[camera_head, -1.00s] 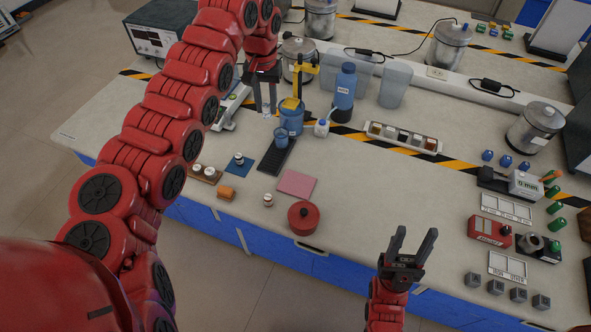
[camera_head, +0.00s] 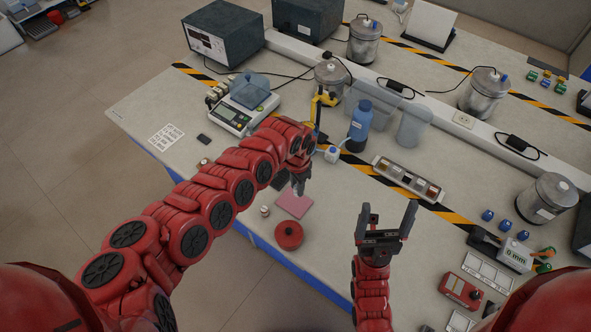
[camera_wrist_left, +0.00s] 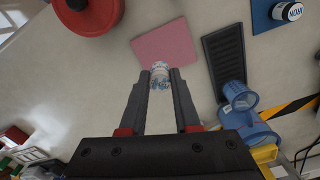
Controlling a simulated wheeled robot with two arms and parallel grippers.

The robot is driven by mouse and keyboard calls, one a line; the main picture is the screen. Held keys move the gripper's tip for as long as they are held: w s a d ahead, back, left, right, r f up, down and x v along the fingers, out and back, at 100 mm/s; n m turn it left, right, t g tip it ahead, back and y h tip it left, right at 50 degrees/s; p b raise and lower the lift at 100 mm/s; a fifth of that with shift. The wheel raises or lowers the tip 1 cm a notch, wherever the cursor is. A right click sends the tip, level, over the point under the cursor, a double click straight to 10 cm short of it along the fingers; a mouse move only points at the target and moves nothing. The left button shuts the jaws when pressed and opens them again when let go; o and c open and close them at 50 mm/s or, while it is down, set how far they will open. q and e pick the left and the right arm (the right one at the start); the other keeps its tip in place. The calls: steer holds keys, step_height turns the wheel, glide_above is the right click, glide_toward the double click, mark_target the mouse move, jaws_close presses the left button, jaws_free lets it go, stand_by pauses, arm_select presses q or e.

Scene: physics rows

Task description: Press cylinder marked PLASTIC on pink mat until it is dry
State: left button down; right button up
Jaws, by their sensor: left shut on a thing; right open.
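The pink mat (camera_head: 293,204) lies flat on the bench near its front edge. My left gripper (camera_head: 298,186) is above the back edge of the mat in the head view. In the left wrist view its fingers (camera_wrist_left: 160,80) are shut on a small clear-and-white cylinder (camera_wrist_left: 159,72), seen against the mat (camera_wrist_left: 165,45). Any marking on this cylinder is too small to read. Whether it touches the mat cannot be told. My right gripper (camera_head: 387,220) is open and empty at the front of the bench.
A black ridged tray (camera_wrist_left: 224,60) and blue containers (camera_wrist_left: 240,97) are beside the mat. A blue bottle (camera_head: 360,121) stands behind.

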arm_select(q)
steer(key=shift+s+f+b, duration=0.15)
steer(key=shift+f+b, duration=0.35)
steer(key=shift+f, duration=0.1)
step_height(320, 180, down, 4)
steer(key=b, duration=0.4)
steer(key=shift+f, duration=0.25)
steer(key=c, duration=1.3)
jaws_free()
steer(key=shift+c, duration=0.2)
jaws_close()
